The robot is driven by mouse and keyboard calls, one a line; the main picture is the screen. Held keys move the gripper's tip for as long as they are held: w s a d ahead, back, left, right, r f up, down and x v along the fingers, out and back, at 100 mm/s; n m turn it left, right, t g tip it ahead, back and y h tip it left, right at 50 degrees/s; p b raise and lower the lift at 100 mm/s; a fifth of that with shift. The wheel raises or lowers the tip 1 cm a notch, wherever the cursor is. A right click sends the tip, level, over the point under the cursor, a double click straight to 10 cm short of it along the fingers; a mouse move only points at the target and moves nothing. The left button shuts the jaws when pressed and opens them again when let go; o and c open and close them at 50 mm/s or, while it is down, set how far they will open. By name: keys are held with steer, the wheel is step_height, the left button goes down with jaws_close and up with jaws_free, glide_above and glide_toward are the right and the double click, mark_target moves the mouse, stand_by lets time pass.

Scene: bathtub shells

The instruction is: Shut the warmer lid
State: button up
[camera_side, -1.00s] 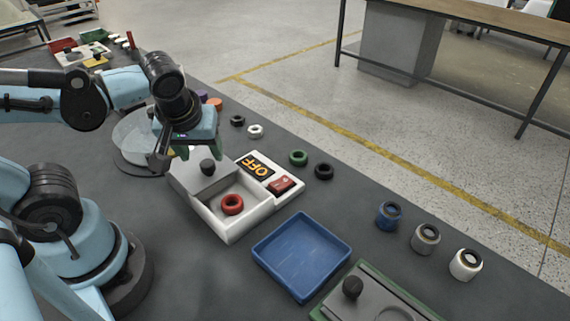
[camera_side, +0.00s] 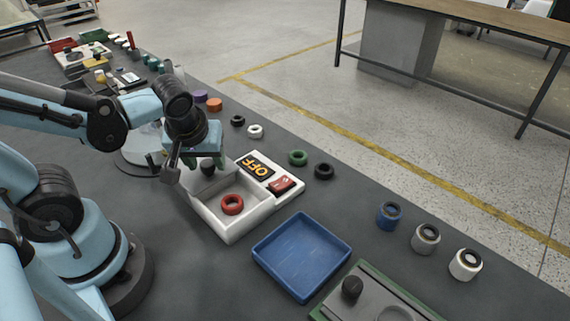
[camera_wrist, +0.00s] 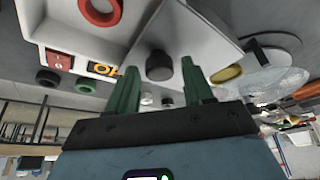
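The warmer (camera_side: 232,232) is a white box with an open compartment holding a red ring (camera_side: 232,204). Its OFF display (camera_side: 255,165) and red switch (camera_side: 281,184) are on the right side. The pale lid (camera_wrist: 190,35) with a black knob (camera_side: 208,166) is slid back, leaving the compartment open. My gripper (camera_side: 205,163) is open, its green fingers on either side of the knob. The knob also shows between the fingertips in the wrist view (camera_wrist: 159,66); whether a finger touches it I cannot tell. Much of the lid is hidden behind the gripper in the side view.
A blue tray (camera_side: 302,254) sits in front of the warmer, with a green-edged unit (camera_side: 372,296) beyond it. Several jars (camera_side: 426,238) stand to the right. Loose rings (camera_side: 298,158) lie behind the warmer. A clear round dish (camera_side: 137,150) is left of my gripper.

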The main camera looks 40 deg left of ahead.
jaws_close()
steer(key=shift+d, duration=0.15)
steer(key=d, duration=1.1)
steer(key=shift+o, duration=1)
jaws_free()
steer(key=shift+r, duration=0.15)
steer(key=v, duration=1.2)
steer(key=shift+a, duration=0.1)
